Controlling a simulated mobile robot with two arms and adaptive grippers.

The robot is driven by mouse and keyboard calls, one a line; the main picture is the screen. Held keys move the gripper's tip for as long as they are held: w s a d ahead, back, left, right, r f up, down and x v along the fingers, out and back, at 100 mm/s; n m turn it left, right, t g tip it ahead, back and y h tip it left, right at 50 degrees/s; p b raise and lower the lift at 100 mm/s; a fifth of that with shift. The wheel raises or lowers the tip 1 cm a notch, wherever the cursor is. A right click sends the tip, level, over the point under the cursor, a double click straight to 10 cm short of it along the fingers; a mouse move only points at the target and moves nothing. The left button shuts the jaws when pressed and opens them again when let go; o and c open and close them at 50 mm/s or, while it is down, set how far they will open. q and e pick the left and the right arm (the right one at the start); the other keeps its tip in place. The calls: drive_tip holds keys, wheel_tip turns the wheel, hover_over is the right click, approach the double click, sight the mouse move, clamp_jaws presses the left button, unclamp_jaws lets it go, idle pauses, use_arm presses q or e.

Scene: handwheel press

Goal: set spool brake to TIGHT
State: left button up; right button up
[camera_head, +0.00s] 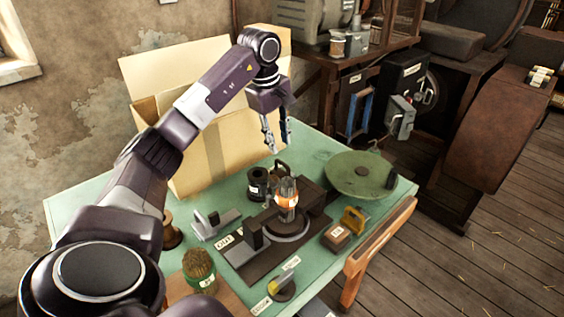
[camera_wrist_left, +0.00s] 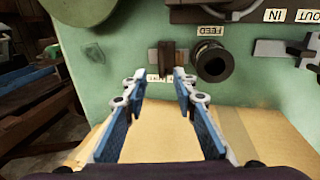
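My left gripper (camera_head: 279,147) is open and empty, fingers pointing down above the table's back edge, in front of the cardboard box. Its two blue fingers (camera_wrist_left: 158,92) stand apart in the left wrist view. Beyond the fingertips there is a small dark upright piece (camera_wrist_left: 168,57) with a label below it, partly hidden by the fingers. Beside it is a black round knob (camera_wrist_left: 212,62) under a FEED label; this black round part also shows in the head view (camera_head: 258,184). I cannot tell which control is the spool brake.
An open cardboard box (camera_head: 215,145) stands at the table's back left.

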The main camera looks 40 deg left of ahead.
sight(283, 163)
use_arm(q)
drive_tip(key=shift+w+d+f+p, duration=0.1)
drive_tip(key=shift+w+f+p, duration=0.1)
drive_tip(key=shift+f, duration=0.95)
drive_tip(key=shift+w+a+f+p, duration=0.1)
drive_tip(key=shift+w+f, duration=0.05)
drive_tip(key=shift+f, duration=1)
drive_tip(key=shift+w+d+f+p, duration=0.1)
drive_tip(key=shift+w+f, duration=0.1)
drive_tip(key=shift+f, duration=0.95)
clamp_jaws()
